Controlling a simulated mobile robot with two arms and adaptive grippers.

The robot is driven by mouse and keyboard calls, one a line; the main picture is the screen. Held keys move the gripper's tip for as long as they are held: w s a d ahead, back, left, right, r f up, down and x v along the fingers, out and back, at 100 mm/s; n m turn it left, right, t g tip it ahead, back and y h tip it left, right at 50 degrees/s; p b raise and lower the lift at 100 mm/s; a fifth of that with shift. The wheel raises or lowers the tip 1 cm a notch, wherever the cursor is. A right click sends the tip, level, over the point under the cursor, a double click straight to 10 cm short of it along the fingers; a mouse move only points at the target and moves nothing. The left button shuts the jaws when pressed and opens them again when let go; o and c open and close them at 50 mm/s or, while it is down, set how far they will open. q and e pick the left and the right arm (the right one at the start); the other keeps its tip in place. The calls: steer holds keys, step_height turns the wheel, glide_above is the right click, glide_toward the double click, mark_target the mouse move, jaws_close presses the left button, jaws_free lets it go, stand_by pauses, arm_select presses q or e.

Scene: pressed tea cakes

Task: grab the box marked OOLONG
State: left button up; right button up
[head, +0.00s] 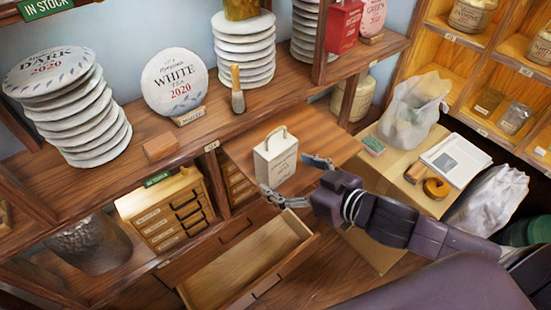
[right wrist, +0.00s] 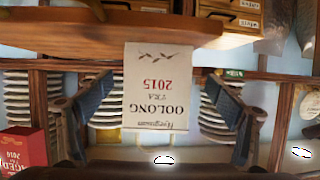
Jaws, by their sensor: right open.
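The box marked OOLONG (head: 276,160) is cream white with a handle on top and stands upright on a wooden counter (head: 325,133). In the right wrist view its front, lettered OOLONG TEA 2015 (right wrist: 157,85), appears upside down between my fingers. My right gripper (head: 297,178) is open in front of the box, one finger toward each side. In the right wrist view the open fingers (right wrist: 159,95) show gaps to the box on both sides. Whether the box lies fully between the fingertips is hard to tell. My left gripper is not in view.
An open, empty drawer (head: 245,265) juts out below the counter. A small drawer cabinet (head: 168,212) stands to the left. Stacked tea cakes (head: 70,110) and a brush (head: 237,90) are on the shelf above. A cardboard box (head: 402,180) with a plastic bag (head: 412,105) stands at right.

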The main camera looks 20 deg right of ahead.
mark_target(283, 170)
steer(key=x, duration=0.1)
steer(key=p+x, duration=0.1)
steer(key=x, duration=0.1)
steer(key=shift+w+r, duration=0.2)
steer(key=shift+w, duration=0.25)
steer(key=shift+w+a+f, duration=0.1)
steer(key=shift+w+f, duration=0.05)
steer(key=shift+w, duration=0.1)
steer(key=shift+w+f, duration=0.1)
steer(key=shift+c, duration=0.4)
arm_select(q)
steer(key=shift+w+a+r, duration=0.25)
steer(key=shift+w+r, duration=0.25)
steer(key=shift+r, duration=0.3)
arm_select(e)
steer(key=c, duration=1.3)
